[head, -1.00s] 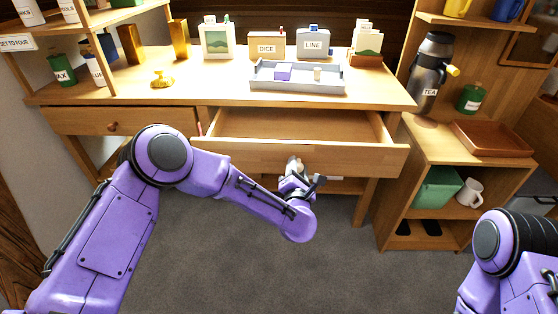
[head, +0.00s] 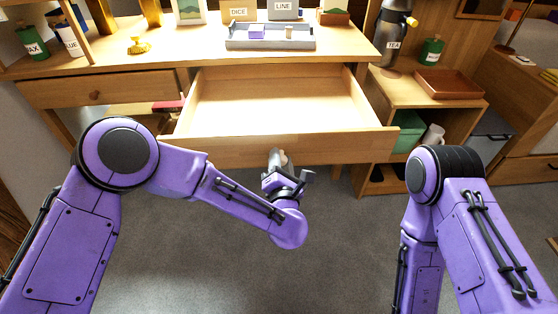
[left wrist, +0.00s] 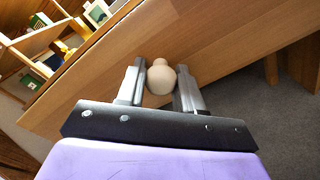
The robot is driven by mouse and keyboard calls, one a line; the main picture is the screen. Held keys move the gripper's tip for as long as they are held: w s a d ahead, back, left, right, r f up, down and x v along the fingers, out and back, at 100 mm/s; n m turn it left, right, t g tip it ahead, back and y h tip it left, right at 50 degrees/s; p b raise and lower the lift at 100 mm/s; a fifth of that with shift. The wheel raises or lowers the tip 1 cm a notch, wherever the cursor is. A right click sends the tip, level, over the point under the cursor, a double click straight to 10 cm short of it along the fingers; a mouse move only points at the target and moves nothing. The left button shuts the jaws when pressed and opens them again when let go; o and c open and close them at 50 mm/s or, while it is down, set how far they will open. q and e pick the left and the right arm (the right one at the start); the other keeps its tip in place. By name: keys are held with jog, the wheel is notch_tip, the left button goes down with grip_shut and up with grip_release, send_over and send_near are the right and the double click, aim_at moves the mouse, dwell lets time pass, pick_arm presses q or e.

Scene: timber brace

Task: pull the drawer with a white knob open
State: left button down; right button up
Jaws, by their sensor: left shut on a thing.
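The drawer (head: 275,103) under the desk is pulled well out, and its inside looks empty. Its front panel (head: 340,147) faces me. The pale, whitish knob (left wrist: 161,78) sits on that front in the left wrist view, between my left gripper's two fingers. My left gripper (left wrist: 160,88) is shut on the knob; in the head view the gripper (head: 280,168) is at the drawer front, partly hiding the knob. My right arm shows at the right of the head view, but its gripper is out of view.
A second, closed drawer (head: 95,90) with a brown knob is at the left. A grey tray (head: 270,43) with small items stands on the desk. A shelf at the right holds a brown tray (head: 449,83) and a green bin (head: 408,130). Bare floor lies below.

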pick_arm(q)
jog(key=shift+a+f, duration=0.1)
jog(key=shift+a, duration=0.05)
jog(key=c, duration=0.8)
grip_release()
jog(key=shift+w, duration=0.1)
jog(key=s, duration=1)
jog(key=shift+s+d, duration=0.25)
jog(key=shift+s, duration=0.05)
